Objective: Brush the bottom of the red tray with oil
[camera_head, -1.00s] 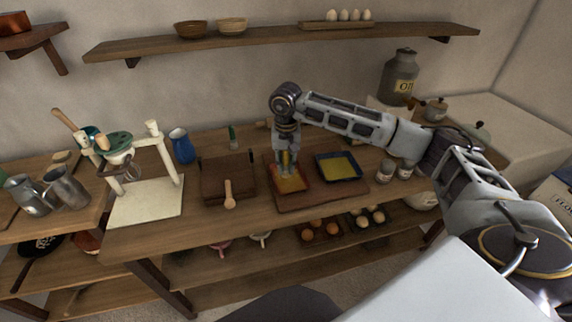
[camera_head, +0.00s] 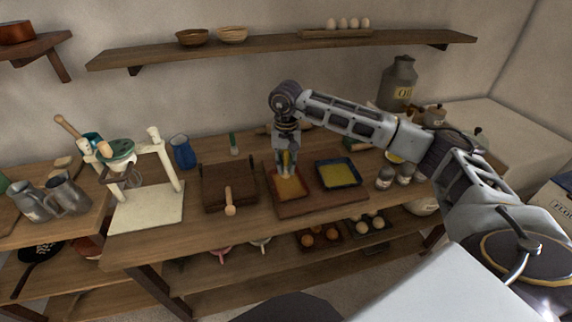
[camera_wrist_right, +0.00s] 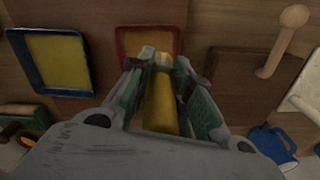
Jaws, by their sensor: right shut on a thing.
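The red tray (camera_head: 290,190) lies on a wooden board on the counter, its bottom a yellow-orange colour. Its red rim also shows at the top of the right wrist view (camera_wrist_right: 148,30). My right gripper (camera_head: 286,168) is above the tray, pointing down. It is shut on a brush with a yellow handle (camera_wrist_right: 162,105), whose pale tip shows between the fingers over the tray. I cannot tell whether the brush touches the tray bottom. A grey can marked OIL (camera_head: 398,84) stands at the back right. My left gripper is not in view.
A blue tray (camera_head: 338,173) with a yellow bottom lies just right of the red one. A dark wooden box-like block (camera_head: 229,188) with a wooden-handled tool is on the left. Two small jars (camera_head: 404,174) stand at right. A blue jug (camera_head: 182,151) is further back left.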

